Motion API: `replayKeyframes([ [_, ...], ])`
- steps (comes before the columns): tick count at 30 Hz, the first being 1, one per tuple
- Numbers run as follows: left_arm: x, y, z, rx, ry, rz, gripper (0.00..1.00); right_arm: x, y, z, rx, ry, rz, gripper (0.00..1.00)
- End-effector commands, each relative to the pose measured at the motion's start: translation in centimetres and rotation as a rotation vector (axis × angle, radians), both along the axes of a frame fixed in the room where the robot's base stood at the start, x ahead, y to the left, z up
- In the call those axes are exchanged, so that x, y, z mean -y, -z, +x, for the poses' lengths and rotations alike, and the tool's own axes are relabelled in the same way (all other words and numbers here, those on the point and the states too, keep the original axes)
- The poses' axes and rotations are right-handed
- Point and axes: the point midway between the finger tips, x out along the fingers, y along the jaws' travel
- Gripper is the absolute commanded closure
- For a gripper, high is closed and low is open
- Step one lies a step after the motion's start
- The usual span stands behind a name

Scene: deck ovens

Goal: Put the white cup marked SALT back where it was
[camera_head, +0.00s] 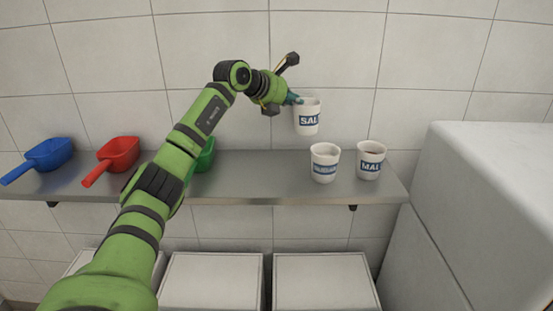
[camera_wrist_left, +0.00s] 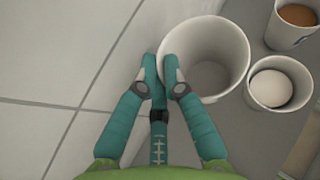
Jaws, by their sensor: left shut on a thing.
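The white cup marked SALT (camera_head: 307,118) hangs upright in the air above the right part of the steel shelf (camera_head: 250,186), close to the tiled wall. My left gripper (camera_head: 296,99) is shut on the cup's rim at its left side. In the left wrist view the gripper's teal fingers (camera_wrist_left: 160,72) pinch the wall of the cup (camera_wrist_left: 237,62), whose inside looks plain and pale. My right gripper is not in view.
Two white cups stand on the shelf below: one with a hard-to-read blue label (camera_head: 324,164) and one marked MAL (camera_head: 370,160), partly cut off. A green scoop (camera_head: 206,158), red scoop (camera_head: 121,153) and blue scoop (camera_head: 49,153) lie left. A white block (camera_head: 490,170) stands right.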

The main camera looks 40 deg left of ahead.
Motion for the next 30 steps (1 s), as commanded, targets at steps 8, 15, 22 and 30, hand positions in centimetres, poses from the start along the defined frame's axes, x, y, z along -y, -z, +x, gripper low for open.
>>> replayKeyframes([
  [8,-0.9,2.8,-4.6,-0.006,-0.002,0.006,1.0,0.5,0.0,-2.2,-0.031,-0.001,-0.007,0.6],
  [15,-1.4,4.9,-7.9,-0.006,-0.002,0.006,1.0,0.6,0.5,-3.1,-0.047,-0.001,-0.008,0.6],
  [22,-1.9,6.2,-10.2,-0.004,-0.004,0.006,1.0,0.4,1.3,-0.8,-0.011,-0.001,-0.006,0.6],
  [30,-1.7,7.0,-10.6,-0.003,0.0,0.0,1.0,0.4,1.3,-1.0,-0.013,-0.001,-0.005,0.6],
])
